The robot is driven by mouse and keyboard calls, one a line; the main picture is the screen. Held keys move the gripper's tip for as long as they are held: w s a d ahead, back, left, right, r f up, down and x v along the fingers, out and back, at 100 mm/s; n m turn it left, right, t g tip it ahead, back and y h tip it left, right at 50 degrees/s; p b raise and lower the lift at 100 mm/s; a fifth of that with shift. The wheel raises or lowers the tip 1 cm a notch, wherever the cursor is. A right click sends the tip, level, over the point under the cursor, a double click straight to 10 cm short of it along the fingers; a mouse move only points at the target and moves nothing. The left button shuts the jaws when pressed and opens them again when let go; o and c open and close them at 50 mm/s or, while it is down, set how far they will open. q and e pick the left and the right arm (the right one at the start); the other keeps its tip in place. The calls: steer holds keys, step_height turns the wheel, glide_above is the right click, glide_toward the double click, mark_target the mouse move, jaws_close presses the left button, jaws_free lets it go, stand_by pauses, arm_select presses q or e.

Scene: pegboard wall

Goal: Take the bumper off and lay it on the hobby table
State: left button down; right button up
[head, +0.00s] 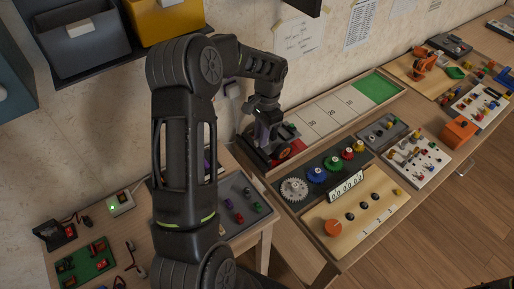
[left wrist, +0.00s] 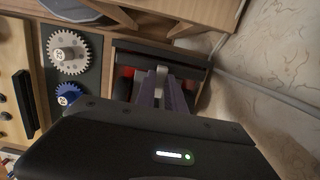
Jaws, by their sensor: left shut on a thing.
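My left gripper (head: 264,134) reaches down into the dark left end of the long numbered board. In the left wrist view its purple fingers (left wrist: 159,92) are shut on a narrow light grey piece (left wrist: 161,76), which looks like part of the bumper. Red parts show on both sides of the fingers, and a dark bar lies just beyond them. My own wrist housing hides the near side, so I cannot tell whether the piece is still seated. A wooden table (head: 262,240) stands at the lower left, partly behind my left arm. My right gripper is not in view.
A grey tray (head: 248,190) with small coloured pieces covers part of the left table. The wall is close behind the gripper.

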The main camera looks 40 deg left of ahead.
arm_select(q)
step_height(320, 180, up, 10)
steer(key=b, duration=0.1)
stand_by(0.6)
stand_by(0.5)
